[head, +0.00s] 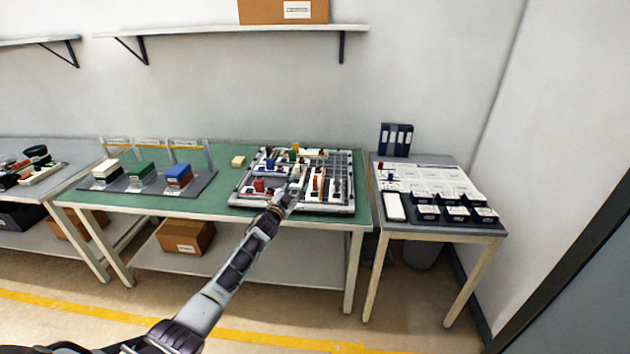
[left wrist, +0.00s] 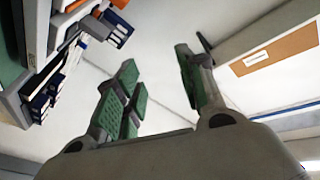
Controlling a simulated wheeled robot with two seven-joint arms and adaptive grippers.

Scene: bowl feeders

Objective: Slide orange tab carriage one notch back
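An upright orange tab (head: 318,181) stands on the grey and white board (head: 338,164) on the green bench. My left arm reaches in from the lower left, and my left gripper (head: 301,178) is over the board, just left of the orange tab. I cannot tell in the head view whether it touches anything. In the left wrist view my left gripper (left wrist: 157,62) has its green-padded fingers apart, with nothing between them. Orange parts (left wrist: 118,4) show at the upper left there, cut by the edge. My right gripper is not in view.
Red (head: 259,186), blue (head: 270,163) and yellow pieces also stand on the board. A holder with white, green (head: 142,171) and blue blocks is at left. A side table (head: 440,229) with black boxes stands at right. A shelf (head: 230,30) hangs above.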

